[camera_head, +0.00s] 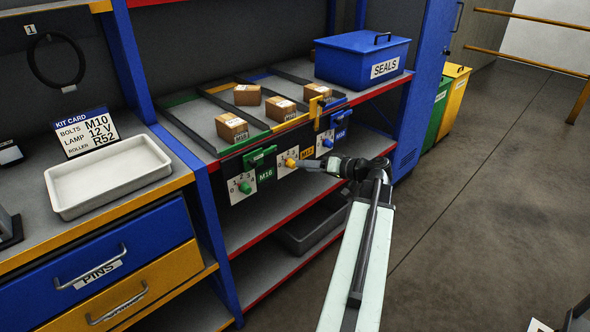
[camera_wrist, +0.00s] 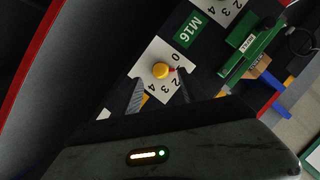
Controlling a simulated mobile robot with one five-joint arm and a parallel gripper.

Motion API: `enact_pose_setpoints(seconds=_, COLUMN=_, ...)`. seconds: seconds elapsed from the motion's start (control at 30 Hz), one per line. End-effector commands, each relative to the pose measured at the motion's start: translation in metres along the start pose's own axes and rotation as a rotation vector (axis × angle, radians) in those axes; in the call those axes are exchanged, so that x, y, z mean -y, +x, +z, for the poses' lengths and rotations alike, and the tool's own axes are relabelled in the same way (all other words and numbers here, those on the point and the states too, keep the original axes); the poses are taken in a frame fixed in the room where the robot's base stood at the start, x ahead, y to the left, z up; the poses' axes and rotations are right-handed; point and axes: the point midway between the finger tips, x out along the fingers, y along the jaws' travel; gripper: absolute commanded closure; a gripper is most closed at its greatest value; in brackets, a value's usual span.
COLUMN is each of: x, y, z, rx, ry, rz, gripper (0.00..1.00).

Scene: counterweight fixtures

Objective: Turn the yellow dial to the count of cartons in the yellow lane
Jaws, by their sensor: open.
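The yellow dial (camera_head: 291,162) is a round knob on a white numbered plate, on the shelf's front panel beside an M12 label. In the wrist view the dial (camera_wrist: 160,71) has a red pointer just past the 0; the digit there is hard to read. My gripper (camera_head: 301,163) is open in front of the dial. In the wrist view its fingers (camera_wrist: 160,77) lie on either side of the dial; contact cannot be told. In the yellow lane, the middle one, I see a rear carton (camera_head: 247,95) and a front carton (camera_head: 280,109).
The green lane holds a carton (camera_head: 232,127); the blue lane holds another (camera_head: 317,92). The green dial (camera_head: 245,187) and blue dial (camera_head: 327,143) flank the yellow one. A blue SEALS box (camera_head: 350,60) stands right of the lanes.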

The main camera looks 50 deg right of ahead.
Motion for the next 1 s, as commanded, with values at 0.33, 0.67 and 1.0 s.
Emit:
enact_pose_setpoints(seconds=0.33, x=-0.002, y=0.048, z=0.001, rx=0.0, ry=0.001, rz=0.001, gripper=0.5)
enact_pose_setpoints(seconds=0.67, x=-0.002, y=0.049, z=0.0, rx=-0.002, ry=0.002, rz=0.002, gripper=0.7)
enact_pose_setpoints(seconds=1.0, x=0.001, y=0.05, z=0.002, rx=-0.001, ry=0.012, rz=-0.006, gripper=1.0)
